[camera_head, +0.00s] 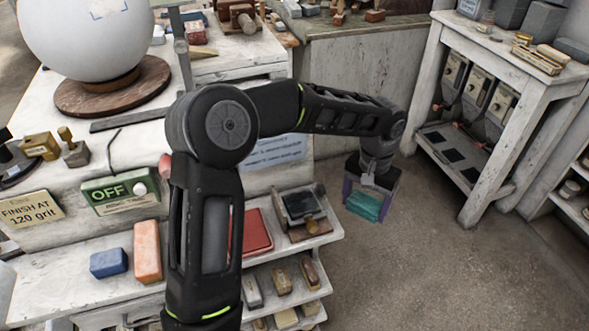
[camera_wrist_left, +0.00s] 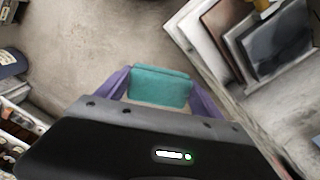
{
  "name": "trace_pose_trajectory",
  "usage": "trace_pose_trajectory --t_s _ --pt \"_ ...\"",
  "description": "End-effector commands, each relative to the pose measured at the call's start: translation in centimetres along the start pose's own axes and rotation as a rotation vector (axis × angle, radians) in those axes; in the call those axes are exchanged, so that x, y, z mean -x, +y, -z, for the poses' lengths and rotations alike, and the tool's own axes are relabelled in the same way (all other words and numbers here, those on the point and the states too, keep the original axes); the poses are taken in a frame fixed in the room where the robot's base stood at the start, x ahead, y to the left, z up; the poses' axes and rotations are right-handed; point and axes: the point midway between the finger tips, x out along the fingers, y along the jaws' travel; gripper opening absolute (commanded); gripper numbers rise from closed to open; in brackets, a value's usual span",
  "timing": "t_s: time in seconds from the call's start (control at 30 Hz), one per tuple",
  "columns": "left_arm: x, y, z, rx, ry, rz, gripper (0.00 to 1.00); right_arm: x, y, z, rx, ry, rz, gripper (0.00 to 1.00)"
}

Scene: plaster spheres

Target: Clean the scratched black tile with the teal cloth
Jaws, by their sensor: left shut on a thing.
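My left gripper (camera_head: 369,198) is shut on the teal cloth (camera_head: 363,208), out over the floor to the right of the shelf unit. In the left wrist view the folded cloth (camera_wrist_left: 160,85) sits between the two purple fingers. A black tile (camera_head: 299,202) lies tilted in a wooden holder on the upper shelf, to the left of the gripper and apart from the cloth. A dark glossy tile also shows at the upper right of the left wrist view (camera_wrist_left: 280,45). Scratches are too small to make out. My right gripper is not in view.
A red tile (camera_head: 256,232) lies left of the holder. Orange (camera_head: 147,251) and blue (camera_head: 108,263) blocks lie farther left. A large white sphere (camera_head: 88,30) stands on the bench. A white rack (camera_head: 489,100) stands at right. The floor below the gripper is clear.

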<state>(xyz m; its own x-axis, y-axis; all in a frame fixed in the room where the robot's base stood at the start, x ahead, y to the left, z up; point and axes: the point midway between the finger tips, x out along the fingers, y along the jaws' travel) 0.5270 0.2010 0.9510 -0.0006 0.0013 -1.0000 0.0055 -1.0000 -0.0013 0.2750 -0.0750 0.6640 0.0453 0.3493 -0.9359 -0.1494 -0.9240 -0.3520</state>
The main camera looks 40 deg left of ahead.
Motion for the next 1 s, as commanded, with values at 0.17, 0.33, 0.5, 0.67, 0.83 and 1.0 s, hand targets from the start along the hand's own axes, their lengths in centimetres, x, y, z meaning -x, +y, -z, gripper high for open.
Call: trace_pose_trajectory --t_s 0.17,0.33,0.5,0.67,0.83,1.0 --pt "2.4 -2.0 0.0 0.064 0.004 0.012 0.45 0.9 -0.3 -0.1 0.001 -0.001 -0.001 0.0" --pt "6.1 -5.9 -1.3 0.314 0.0 0.027 0.45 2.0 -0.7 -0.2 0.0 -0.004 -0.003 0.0" --pt "9.6 -9.9 -4.2 0.849 -0.012 0.032 0.45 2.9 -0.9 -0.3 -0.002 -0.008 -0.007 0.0" --pt "11.2 -11.9 -6.9 1.412 -0.027 0.03 0.45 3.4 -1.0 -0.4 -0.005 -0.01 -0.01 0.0" --pt "11.9 -12.6 -8.9 1.955 -0.048 0.026 0.45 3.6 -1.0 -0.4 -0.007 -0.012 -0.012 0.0" --pt "11.9 -12.6 -9.9 2.33 -0.07 0.025 0.45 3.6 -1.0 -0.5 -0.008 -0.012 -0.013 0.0"
